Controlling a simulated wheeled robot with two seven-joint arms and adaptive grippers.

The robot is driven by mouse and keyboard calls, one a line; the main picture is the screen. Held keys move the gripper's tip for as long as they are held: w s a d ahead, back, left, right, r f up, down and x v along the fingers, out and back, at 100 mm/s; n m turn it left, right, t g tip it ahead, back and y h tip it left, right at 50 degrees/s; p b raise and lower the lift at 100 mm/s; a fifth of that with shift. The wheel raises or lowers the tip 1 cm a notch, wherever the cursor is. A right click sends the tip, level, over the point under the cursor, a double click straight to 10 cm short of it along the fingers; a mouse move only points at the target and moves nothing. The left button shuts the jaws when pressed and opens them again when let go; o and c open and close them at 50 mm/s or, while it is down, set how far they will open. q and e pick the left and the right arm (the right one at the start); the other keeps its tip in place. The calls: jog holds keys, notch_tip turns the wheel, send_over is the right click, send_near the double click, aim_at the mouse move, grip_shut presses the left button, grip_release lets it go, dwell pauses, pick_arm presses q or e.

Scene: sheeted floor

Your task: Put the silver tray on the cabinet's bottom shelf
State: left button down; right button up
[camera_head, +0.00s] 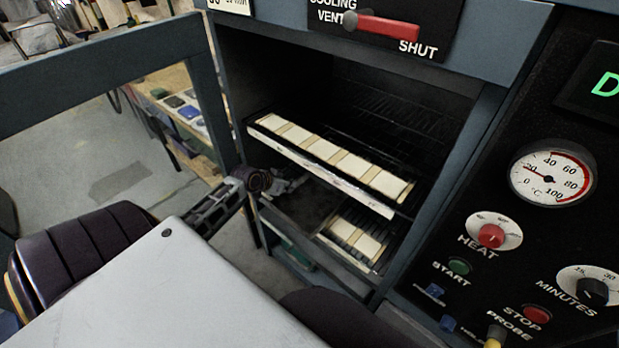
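A cabinet (222,95) with an open front holds two trays of pale tiles. The upper tray (300,160) has a pale, silvery front lip and a row of tiles on it, and sits at mid height, tilted across the picture. A lower tray (348,258) with pale tiles shows partly beneath it, its left side hidden in shadow. I cannot tell surely which is the silver tray; the upper lip looks silvery. My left gripper (287,185) reaches in at the cabinet's left side, below the upper tray's left end. Its fingers are dark and small there. My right gripper is not in view.
A control panel (500,270) with knobs, buttons and a dial stands right of the opening. A red lever (388,28) is above it. Empty wire racks (395,115) show at the cabinet's back. A bench (178,105) stands behind the blue frame at left.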

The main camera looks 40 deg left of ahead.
pick_arm(q)
jog(key=shift+w+d+r, duration=0.1)
jog(key=shift+w+d, duration=0.05)
jog(key=shift+w, duration=0.8)
jog(key=shift+w+d, duration=0.1)
jog(key=shift+w, duration=0.8)
jog(key=shift+w+d, duration=0.2)
jog(key=shift+w, duration=1.55)
jog(key=shift+w+d+b, duration=0.2)
jog(key=shift+w+b, duration=0.2)
jog(key=shift+w, duration=1.8)
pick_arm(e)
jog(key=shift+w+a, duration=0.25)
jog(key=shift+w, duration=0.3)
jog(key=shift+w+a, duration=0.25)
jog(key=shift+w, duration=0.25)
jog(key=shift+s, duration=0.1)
